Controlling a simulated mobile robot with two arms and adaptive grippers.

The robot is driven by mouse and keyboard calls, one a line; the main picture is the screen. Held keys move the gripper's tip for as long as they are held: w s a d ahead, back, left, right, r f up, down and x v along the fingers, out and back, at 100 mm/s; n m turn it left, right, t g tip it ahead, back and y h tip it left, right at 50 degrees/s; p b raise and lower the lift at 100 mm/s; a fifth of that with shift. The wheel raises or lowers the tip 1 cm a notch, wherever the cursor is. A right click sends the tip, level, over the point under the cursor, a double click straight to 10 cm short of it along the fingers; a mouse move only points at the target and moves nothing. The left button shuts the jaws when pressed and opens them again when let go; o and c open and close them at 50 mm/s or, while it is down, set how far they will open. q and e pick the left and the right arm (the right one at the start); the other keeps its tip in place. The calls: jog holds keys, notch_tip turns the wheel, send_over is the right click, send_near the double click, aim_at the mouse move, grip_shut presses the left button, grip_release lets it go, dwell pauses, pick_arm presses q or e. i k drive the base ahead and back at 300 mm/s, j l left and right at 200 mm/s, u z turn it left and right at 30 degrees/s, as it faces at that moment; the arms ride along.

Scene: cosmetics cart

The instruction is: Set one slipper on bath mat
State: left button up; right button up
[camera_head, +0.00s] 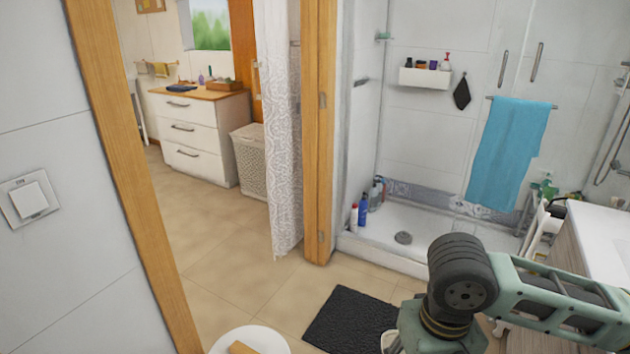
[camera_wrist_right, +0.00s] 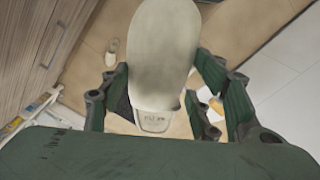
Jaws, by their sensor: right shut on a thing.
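My right gripper (camera_wrist_right: 160,88) is shut on a pale cream slipper (camera_wrist_right: 163,50), with green fingers on both sides of it. The slipper's rounded end points away from the palm, and a small printed label shows at its near end. A second pale slipper (camera_wrist_right: 111,52) lies on the floor in the right wrist view. The dark bath mat (camera_head: 345,322) lies on the tiled floor at the bottom of the head view, left of my right arm. My right gripper is not clearly visible there. My left gripper is in neither view.
A shower tray (camera_head: 440,245) with several bottles is behind the mat. A patterned white curtain (camera_head: 281,130) hangs by the wooden door frame (camera_head: 319,130). A white counter (camera_head: 600,235) stands at the right. A white round object (camera_head: 275,343) is at the bottom edge.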

aim_at(349, 333)
jog(key=i+l+u, duration=0.1)
jog(key=u, duration=0.5)
jog(key=i+l+u, duration=0.2)
jog(key=l, duration=0.15)
jog(key=i+l+u, duration=0.15)
jog(key=l, duration=0.25)
jog(key=i+l+u, duration=0.2)
jog(key=l, duration=0.2)
jog(key=l+u, duration=0.15)
jog(key=l, duration=0.25)
